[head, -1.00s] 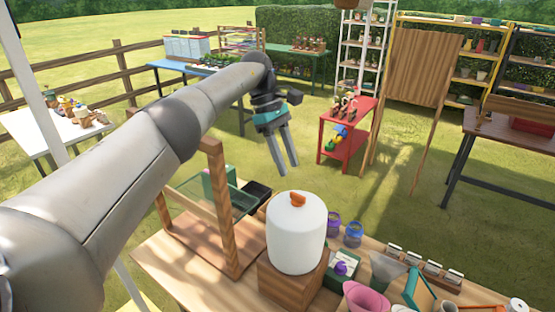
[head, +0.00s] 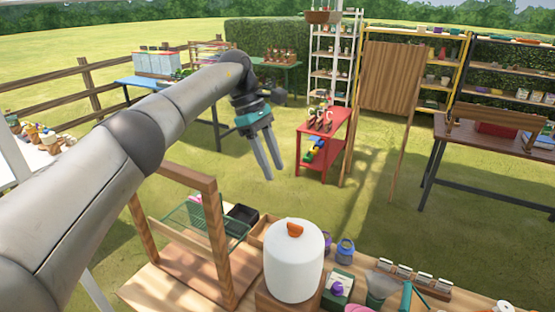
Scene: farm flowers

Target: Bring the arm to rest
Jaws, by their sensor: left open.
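My left gripper (head: 269,157) is in the middle of the head view, at the end of my left arm, which comes in from the left. Its two grey fingers point down and stand apart, with nothing between them. It hangs in the air, in the picture above and left of the white canister (head: 293,262) with an orange knob. My right gripper does not show.
A wooden table (head: 165,297) in front holds the canister, a wooden frame (head: 220,245), a green wire basket (head: 183,214), a black tray (head: 242,217) and purple jars (head: 345,248). A red cart (head: 337,143) stands on the grass behind. Open grass (head: 380,225) lies to the right.

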